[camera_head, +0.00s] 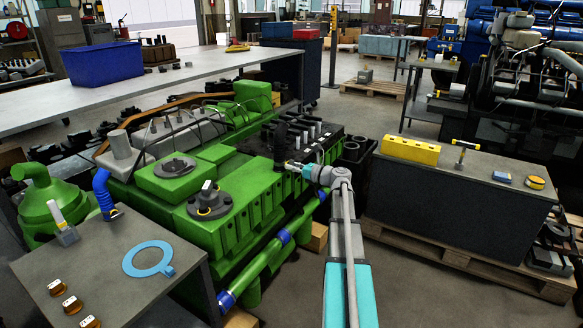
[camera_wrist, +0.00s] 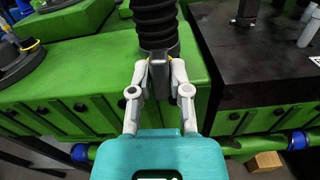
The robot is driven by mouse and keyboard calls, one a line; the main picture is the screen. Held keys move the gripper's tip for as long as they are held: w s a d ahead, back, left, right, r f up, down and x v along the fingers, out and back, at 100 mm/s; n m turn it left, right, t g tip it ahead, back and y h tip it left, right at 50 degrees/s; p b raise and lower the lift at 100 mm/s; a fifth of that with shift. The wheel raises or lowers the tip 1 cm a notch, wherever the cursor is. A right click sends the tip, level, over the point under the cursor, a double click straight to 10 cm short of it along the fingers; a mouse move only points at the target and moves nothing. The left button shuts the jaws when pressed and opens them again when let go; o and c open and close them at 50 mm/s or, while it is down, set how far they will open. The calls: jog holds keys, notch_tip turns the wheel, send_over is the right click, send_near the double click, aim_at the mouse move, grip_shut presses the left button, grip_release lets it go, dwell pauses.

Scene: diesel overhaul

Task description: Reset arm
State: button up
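My gripper (camera_wrist: 158,58) is at the top edge of the green engine block, its two grey fingers parted. A black ribbed cylinder (camera_wrist: 157,20) stands directly ahead of the fingertips and fills the width between them. A small dark grey block (camera_wrist: 158,76) sits between the fingers, below the cylinder. I cannot tell whether the fingertips press on the cylinder or the block. In the head view my gripper (camera_head: 294,168) reaches over the green engine (camera_head: 240,200) beside a dark upright part (camera_head: 280,143). My arm stretches forward from the bottom of the picture.
A dark workbench (camera_head: 455,185) with a yellow block (camera_head: 410,149) stands right of my arm. A grey table (camera_head: 120,245) with a light blue ring (camera_head: 133,269) is at front left. A long bench (camera_head: 110,92) with a blue bin (camera_head: 100,65) lies behind. Open floor shows at back right.

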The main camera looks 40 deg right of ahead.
grip_shut()
jog(key=n, duration=1.1)
jog(key=shift+r, duration=0.1)
jog(key=shift+o, duration=1.4)
grip_release()
jog(key=shift+n, duration=0.3)
jog(key=o, duration=1)
jog(key=shift+v, duration=2.55)
